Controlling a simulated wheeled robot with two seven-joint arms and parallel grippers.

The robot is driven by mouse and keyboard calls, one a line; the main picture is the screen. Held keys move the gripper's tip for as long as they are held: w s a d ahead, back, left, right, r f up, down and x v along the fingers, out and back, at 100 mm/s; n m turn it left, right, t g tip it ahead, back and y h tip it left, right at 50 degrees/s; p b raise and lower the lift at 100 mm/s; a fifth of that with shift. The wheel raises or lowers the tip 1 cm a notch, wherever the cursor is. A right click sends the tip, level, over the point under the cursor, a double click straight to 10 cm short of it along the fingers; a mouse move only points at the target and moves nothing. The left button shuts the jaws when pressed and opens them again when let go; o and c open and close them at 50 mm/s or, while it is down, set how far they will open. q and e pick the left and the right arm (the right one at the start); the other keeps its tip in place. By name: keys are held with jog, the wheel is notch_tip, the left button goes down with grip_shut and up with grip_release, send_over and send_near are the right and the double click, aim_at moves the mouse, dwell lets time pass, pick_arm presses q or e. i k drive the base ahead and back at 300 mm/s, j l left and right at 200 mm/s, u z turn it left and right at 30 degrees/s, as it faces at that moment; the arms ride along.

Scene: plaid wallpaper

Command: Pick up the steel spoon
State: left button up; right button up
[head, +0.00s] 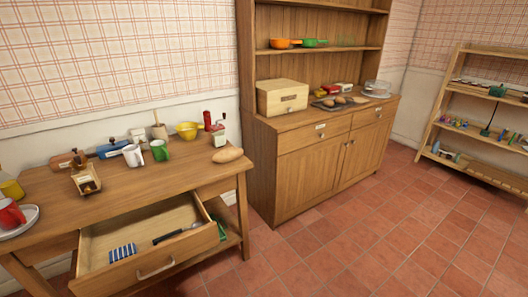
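No gripper of mine is in view. I cannot pick out a steel spoon for certain. A slim utensil with a dark handle (170,236) lies in the open drawer (130,231) of the wooden table on the left. It is too small to tell whether it is a spoon. A blue checked cloth (122,252) lies to its left in the same drawer.
The wooden table (120,200) holds mugs, a yellow bowl (188,130), a bread loaf (228,155) and several other things. The tiled floor (350,245) in front is clear.

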aim_at(179, 232)
jog(key=j+u, duration=0.1)
jog(key=u, duration=0.75)
jog(key=i+u, duration=0.1)
jog(key=u, duration=0.3)
